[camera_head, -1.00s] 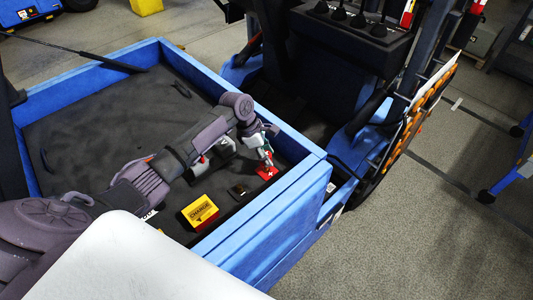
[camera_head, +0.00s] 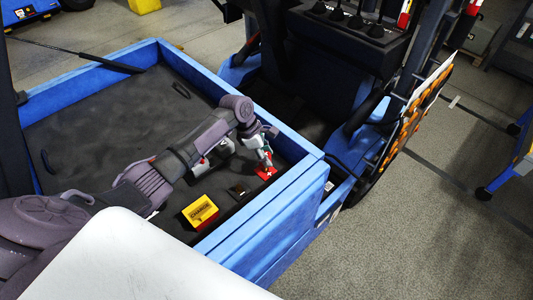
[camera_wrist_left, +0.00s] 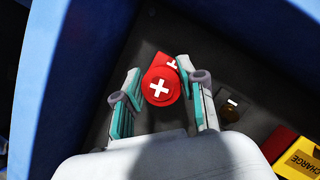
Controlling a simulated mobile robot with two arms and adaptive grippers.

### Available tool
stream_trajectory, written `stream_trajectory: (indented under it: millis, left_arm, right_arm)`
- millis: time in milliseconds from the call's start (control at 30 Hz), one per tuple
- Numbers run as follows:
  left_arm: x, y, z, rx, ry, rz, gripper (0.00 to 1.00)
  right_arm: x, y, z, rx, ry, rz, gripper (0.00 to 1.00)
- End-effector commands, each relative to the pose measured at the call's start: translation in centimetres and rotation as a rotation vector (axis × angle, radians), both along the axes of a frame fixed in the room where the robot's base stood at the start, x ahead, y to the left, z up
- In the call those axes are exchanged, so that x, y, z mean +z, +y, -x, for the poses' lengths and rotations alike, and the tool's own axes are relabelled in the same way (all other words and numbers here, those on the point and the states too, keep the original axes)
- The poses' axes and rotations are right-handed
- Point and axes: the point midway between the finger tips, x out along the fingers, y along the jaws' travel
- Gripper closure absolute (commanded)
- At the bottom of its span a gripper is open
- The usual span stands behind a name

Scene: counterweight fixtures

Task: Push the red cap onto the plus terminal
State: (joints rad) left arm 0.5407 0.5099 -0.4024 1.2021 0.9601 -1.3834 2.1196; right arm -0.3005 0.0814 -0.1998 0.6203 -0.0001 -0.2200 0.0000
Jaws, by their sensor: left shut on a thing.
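The red cap (camera_wrist_left: 160,87) is round with a white plus on top. In the left wrist view it sits between the two fingers of my left gripper (camera_wrist_left: 162,106), which is shut on it. A red plate (camera_wrist_left: 171,62) with a white plus mark shows just behind the cap and is partly covered by it. In the head view, my left gripper (camera_head: 264,158) points down over this red plate (camera_head: 266,172) near the blue wall. The plus terminal itself is hidden under the cap and fingers. Whether the cap touches it I cannot tell. My right gripper is not in view.
A brownish terminal with a minus mark (camera_wrist_left: 231,110) stands beside the cap, also in the head view (camera_head: 238,190). A yellow and red CHARGE box (camera_head: 200,211) is nearby. Blue walls (camera_head: 262,228) enclose the dark compartment; its floor (camera_head: 110,115) is mostly clear toward the back.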

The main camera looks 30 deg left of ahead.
Motion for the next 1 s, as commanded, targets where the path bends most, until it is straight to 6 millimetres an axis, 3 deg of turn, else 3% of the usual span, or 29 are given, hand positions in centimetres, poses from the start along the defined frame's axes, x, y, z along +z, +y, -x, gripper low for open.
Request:
stream_trajectory:
  millis: [567,1000]
  left_arm:
    - [-0.1,0.0,0.0,-0.001,0.000,0.000,0.84]
    - [-1.7,-0.1,0.0,0.000,0.000,0.001,0.84]
  right_arm:
    - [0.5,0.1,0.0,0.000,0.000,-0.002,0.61]
    - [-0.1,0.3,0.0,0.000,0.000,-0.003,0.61]
